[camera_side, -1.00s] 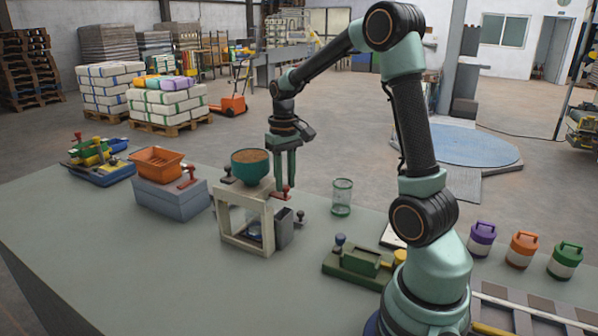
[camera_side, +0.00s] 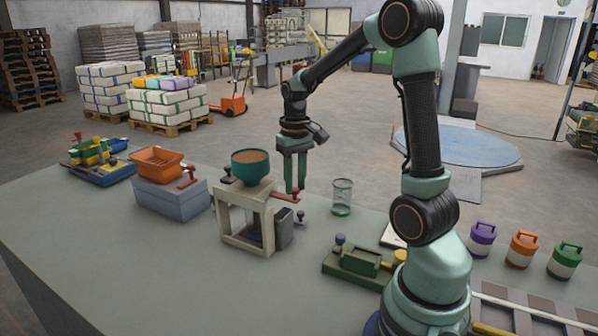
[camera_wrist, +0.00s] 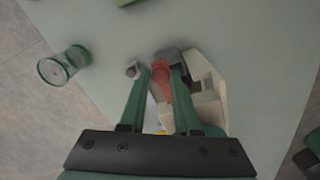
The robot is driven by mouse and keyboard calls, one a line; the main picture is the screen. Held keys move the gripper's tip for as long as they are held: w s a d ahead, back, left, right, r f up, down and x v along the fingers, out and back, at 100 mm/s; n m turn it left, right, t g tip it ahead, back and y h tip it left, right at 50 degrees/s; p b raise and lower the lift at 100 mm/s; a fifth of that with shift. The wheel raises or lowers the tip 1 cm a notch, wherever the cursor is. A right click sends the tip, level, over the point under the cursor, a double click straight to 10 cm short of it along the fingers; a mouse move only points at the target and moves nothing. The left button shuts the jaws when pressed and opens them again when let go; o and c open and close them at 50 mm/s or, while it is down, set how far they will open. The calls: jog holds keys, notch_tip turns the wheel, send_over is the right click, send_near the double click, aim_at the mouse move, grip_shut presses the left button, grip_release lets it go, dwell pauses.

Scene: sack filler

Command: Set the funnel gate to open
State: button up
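The funnel (camera_side: 250,166) is a teal bowl of brown material on top of a cream stand (camera_side: 228,236). Its red gate slide (camera_side: 284,196) sticks out to the right from under the bowl. My gripper (camera_side: 295,189) points down at the outer end of the slide. In the wrist view the red gate handle (camera_wrist: 161,70) lies between the fingertips of my gripper (camera_wrist: 161,72), with little or no gap seen. The inner end of the slide is hidden under the funnel.
A grey container (camera_side: 285,229) stands against the stand's right side. A small dark-knobbed part (camera_side: 300,216) is beside it. A clear green-rimmed jar (camera_side: 342,198) stands further right, and a green fixture (camera_side: 358,262) in front. A blue-grey box with an orange tray (camera_side: 157,163) is at left.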

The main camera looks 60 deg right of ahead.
aim_at(296, 189)
jog(key=o, duration=0.4)
jog(key=shift+s, duration=0.15)
jog(key=shift+c, duration=0.2)
notch_tip(296, 189, up, 12)
dwell(0.3)
jog(key=s+a+f+n+t, duration=0.2)
jog(key=a, duration=0.7)
jog(key=s+a+f+n+t, duration=0.1)
jog(key=s+a+n+t, duration=0.1)
jog(key=a, duration=0.7)
jog(key=shift+s+f+n+t, duration=0.35)
jog(key=shift+n+t, duration=0.25)
jog(key=shift+t, duration=0.2)
